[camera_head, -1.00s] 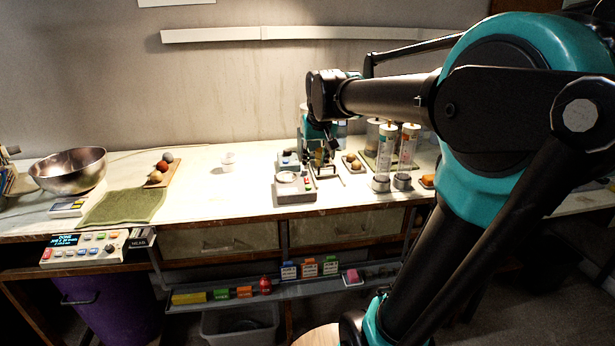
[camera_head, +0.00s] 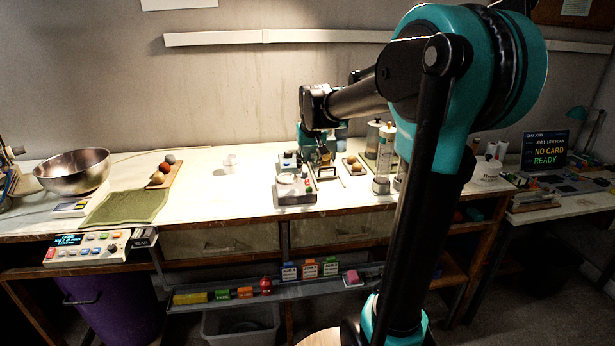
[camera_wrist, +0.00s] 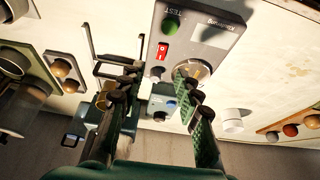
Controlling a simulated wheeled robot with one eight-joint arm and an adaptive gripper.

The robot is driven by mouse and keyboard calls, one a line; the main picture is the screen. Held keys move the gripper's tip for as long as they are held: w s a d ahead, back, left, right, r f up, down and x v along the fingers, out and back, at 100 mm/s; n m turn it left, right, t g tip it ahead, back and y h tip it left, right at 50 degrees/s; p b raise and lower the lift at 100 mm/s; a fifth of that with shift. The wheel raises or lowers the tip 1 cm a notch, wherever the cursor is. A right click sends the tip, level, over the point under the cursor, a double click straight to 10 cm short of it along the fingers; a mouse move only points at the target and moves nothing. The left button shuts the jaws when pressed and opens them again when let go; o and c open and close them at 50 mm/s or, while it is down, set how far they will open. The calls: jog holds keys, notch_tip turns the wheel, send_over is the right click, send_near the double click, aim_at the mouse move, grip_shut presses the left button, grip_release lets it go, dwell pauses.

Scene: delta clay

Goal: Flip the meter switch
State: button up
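The meter (camera_head: 296,196) is a pale box on the workbench with a round dish on top. Which way the rocker is pressed is too small to tell. My gripper (camera_wrist: 158,92) is open and empty, its two fingers apart; the switch shows beyond the gap between them. One finger overlaps the meter's round metal part in that view; contact cannot be told. In the head view my gripper (camera_head: 325,158) is just behind and right of the meter.
A small device (camera_head: 289,161) stands behind the meter. A tray with brown balls (camera_head: 354,165) and clear cylinders (camera_head: 384,150) stand to the right.

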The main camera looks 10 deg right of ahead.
aim_at(307, 180)
jog(key=x, duration=0.6)
grip_shut()
